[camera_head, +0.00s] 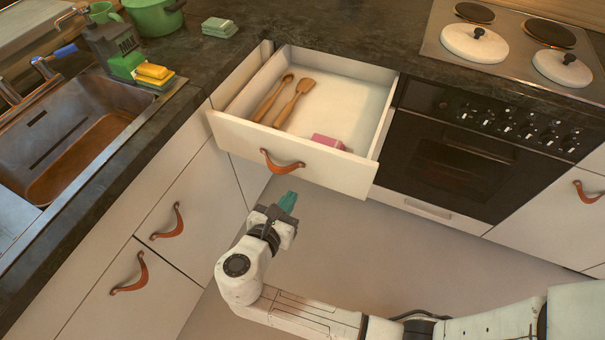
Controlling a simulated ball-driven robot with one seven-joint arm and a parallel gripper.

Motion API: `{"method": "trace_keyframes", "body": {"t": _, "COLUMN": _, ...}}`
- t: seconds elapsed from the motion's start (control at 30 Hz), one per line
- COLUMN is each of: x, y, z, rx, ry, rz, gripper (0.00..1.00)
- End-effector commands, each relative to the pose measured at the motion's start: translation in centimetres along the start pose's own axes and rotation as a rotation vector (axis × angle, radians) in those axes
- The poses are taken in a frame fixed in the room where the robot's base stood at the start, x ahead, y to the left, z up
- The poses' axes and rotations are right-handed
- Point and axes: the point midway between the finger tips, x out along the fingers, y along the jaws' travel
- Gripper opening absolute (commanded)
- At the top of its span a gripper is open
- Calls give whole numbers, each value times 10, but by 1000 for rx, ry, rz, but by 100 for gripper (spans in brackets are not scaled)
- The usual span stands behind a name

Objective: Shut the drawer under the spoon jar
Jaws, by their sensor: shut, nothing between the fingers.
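A white drawer (265,143) with a brown leather pull (281,162) stands open under the dark worktop, left of the oven. Inside lie two wooden utensils (294,103) and a pink block (328,142). I see no spoon jar in this view. My gripper (288,201) has teal fingertips and is shut and empty. It appears in front of and below the drawer front, just under the leather pull, with a visible gap between them in the picture. Its exact distance from the drawer front is hard to tell.
The oven (446,147) sits right of the drawer, with a hob (432,45) bearing white lids above. Closed cabinet fronts with leather pulls (166,222) flank the left, below a sink (62,125). The floor (345,235) before the drawer is clear except for my arm.

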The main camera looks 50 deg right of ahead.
Motion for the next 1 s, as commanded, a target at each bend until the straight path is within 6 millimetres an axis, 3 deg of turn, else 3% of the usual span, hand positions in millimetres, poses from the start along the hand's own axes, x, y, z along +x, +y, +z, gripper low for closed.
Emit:
{"method": "trace_keyframes", "body": {"t": 0.3, "x": 62, "y": -1, "z": 1, "rx": 2, "ry": 1, "rz": -4, "gripper": 0}}
{"method": "trace_keyframes", "body": {"t": 0.5, "x": 86, "y": -1, "z": 9, "rx": 3, "ry": 1, "rz": -2, "gripper": 0}}
{"method": "trace_keyframes", "body": {"t": 1.0, "x": 95, "y": -1, "z": 12, "rx": 2, "ry": 1, "rz": -1, "gripper": 0}}
